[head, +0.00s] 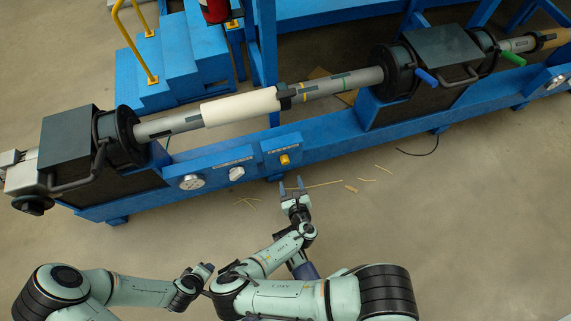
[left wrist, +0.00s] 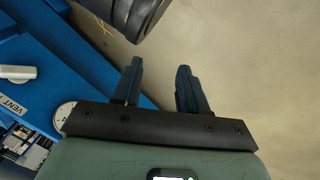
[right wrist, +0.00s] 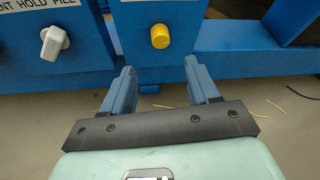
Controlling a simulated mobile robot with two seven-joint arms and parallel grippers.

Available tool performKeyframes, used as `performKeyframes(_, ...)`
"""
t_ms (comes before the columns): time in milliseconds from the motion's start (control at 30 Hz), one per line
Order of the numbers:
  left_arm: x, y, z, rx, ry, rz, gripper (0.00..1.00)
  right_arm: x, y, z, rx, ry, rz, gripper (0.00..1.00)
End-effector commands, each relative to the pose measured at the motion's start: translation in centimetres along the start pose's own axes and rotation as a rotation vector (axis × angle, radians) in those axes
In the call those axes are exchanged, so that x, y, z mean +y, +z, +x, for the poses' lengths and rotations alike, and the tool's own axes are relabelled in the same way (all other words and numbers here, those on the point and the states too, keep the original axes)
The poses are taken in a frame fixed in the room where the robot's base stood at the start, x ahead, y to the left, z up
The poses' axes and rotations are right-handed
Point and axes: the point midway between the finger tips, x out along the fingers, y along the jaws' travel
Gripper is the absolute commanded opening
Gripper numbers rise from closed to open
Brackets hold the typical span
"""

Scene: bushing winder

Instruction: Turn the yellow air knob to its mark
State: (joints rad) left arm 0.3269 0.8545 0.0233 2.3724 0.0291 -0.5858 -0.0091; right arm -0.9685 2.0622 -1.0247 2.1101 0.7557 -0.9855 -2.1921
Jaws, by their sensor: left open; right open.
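The yellow air knob (head: 285,159) sits on a blue panel at the front of the machine. In the right wrist view the yellow knob (right wrist: 160,36) shows ahead of the fingers and a little above them. My right gripper (head: 291,186) is open and empty, just below and in front of the knob, not touching it. Its fingers also show open in the right wrist view (right wrist: 160,88). My left gripper (left wrist: 158,85) is open and empty, away from the knob. A mark at the knob is too small to make out.
A white knob (head: 237,173) and a gauge (head: 191,182) sit left of the yellow knob. The winder's shaft with a pale sleeve (head: 240,107) runs above the blue beam (head: 340,138). Thin strips (head: 350,188) lie on the floor.

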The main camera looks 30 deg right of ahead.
Motion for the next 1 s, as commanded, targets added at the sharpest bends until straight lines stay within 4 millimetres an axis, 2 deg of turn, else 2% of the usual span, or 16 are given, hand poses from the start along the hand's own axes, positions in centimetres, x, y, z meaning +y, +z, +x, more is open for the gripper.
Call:
performKeyframes(300,-2.4,3.0,2.2,-0.094,-0.042,-0.024,0.43,-0.1,-0.3,6.9,0.003,-0.003,0.007,0.6)
performKeyframes(500,-3.6,4.6,3.0,-0.145,-0.066,-0.039,0.43,-0.1,-0.3,9.9,0.004,-0.003,0.006,0.6)
performKeyframes(700,-4.2,5.3,3.2,-0.168,-0.076,-0.045,0.43,-0.1,-0.2,11.1,0.004,-0.002,0.004,0.6)
performKeyframes(967,-4.2,5.4,3.1,-0.17,-0.077,-0.046,0.43,-0.1,-0.1,11.2,0.004,-0.002,0.003,0.6)
performKeyframes(1000,-4.2,5.4,3.1,-0.17,-0.077,-0.046,0.43,-0.1,-0.1,11.2,0.004,-0.002,0.003,0.5)
